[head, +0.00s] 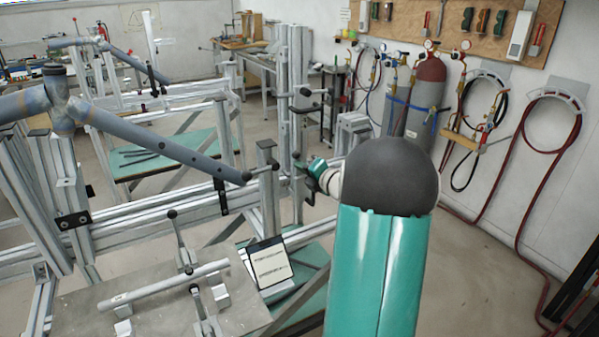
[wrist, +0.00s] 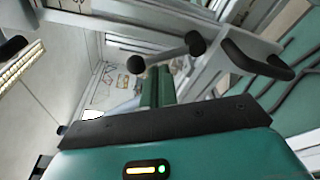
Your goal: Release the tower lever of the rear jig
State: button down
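In the head view my gripper (head: 318,167) is at the end of my teal arm, beside the right-hand end of the near jig. In the wrist view a grey lever bar with two black ball ends (wrist: 166,54) crosses just at the tips of my green fingers (wrist: 158,72). I cannot tell whether the fingers touch or hold it. A black bent handle (wrist: 255,62) is to its right. My dark arm joint hides part of the area behind the gripper in the head view.
Tall aluminium posts (head: 290,90) with black handles rise behind the gripper. A blue-grey tube (head: 160,145) slopes across the near jig. Another jig (head: 150,90) stands farther back left. Gas cylinders (head: 427,100) and hoses line the right wall. The floor at right is open.

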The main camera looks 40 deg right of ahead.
jog(key=m, duration=0.1)
jog(key=d+m, duration=0.1)
jog(key=m, duration=0.1)
jog(key=shift+s+d+r+m+t, duration=0.2)
jog(key=shift+s+r+m+t, duration=0.1)
jog(key=shift+r+t, duration=0.1)
jog(key=shift+d+r, duration=0.1)
jog(key=shift+d, duration=0.2)
dwell(0.4)
